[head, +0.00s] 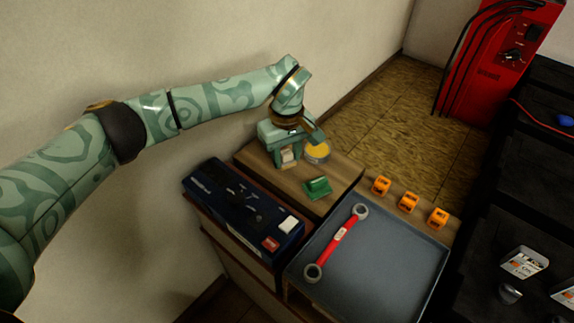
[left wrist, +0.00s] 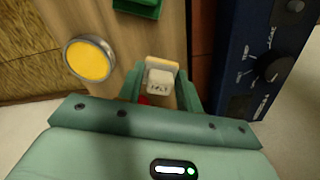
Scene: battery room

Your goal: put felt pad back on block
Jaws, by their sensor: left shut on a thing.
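My left gripper (head: 289,152) is shut on a small cream piece with a tan edge, over the wooden top at the back. A green piece (head: 317,188) with a raised part lies on the wood in front of the gripper. My right gripper is not in view.
A yellow-topped round tin (head: 318,152) stands close right of the gripper. A dark blue charger box (head: 243,207) with knobs is at left. A grey tray (head: 385,262) holds a red-handled wrench (head: 337,243). Several orange pieces (head: 409,202) line the tray's back. Bare wood (head: 340,172) lies between.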

